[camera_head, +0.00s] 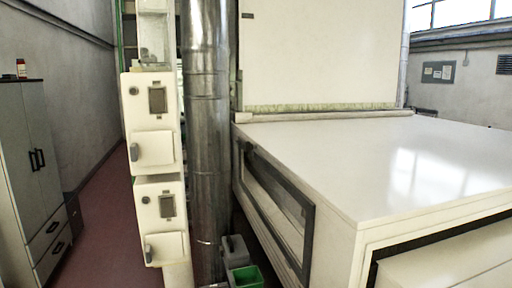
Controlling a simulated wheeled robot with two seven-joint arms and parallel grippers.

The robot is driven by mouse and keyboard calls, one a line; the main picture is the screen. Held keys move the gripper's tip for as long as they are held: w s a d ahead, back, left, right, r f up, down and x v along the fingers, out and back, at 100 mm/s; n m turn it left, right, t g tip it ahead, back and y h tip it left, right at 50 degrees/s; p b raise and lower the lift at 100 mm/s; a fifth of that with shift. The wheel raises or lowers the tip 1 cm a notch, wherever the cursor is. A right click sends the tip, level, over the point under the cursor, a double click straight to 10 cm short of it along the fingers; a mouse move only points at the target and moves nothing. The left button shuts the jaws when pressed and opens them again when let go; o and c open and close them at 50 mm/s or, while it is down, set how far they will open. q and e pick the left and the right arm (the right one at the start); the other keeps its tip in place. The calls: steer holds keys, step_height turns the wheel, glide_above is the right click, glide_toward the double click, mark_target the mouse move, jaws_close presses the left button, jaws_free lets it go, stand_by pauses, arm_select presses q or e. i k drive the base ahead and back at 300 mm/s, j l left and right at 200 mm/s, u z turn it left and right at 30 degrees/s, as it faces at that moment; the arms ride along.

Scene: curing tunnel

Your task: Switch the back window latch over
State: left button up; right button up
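A long dark-framed window (276,205) is set in the left side of the large white machine (380,165). It runs back from the front corner and is seen at a steep angle. A small dark part (248,149) sits at the far upper end of the frame; I cannot tell whether it is a latch or which way it is turned. No other latch can be made out clearly. Neither of my grippers is in view.
A shiny metal duct (207,140) and a column with white boxes (152,115) stand left of the machine. A grey bin (235,247) and a green bin (246,277) lie low beside the window. A grey cabinet (30,150) stands far left; red floor (105,235) between is clear.

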mark_target(249, 146)
steer(key=i+j+z, duration=0.1)
steer(key=z, duration=0.35)
steer(key=i+j+z, duration=0.1)
steer(key=j+z, duration=0.15)
steer(key=z, duration=0.2)
steer(key=i+j+z, duration=0.15)
steer(key=j+z, duration=0.25)
steer(key=j, duration=0.55)
steer(key=j+z, duration=0.35)
steer(key=j, duration=1.6)
steer(key=k+j+z, duration=0.1)
steer(key=j, duration=1.95)
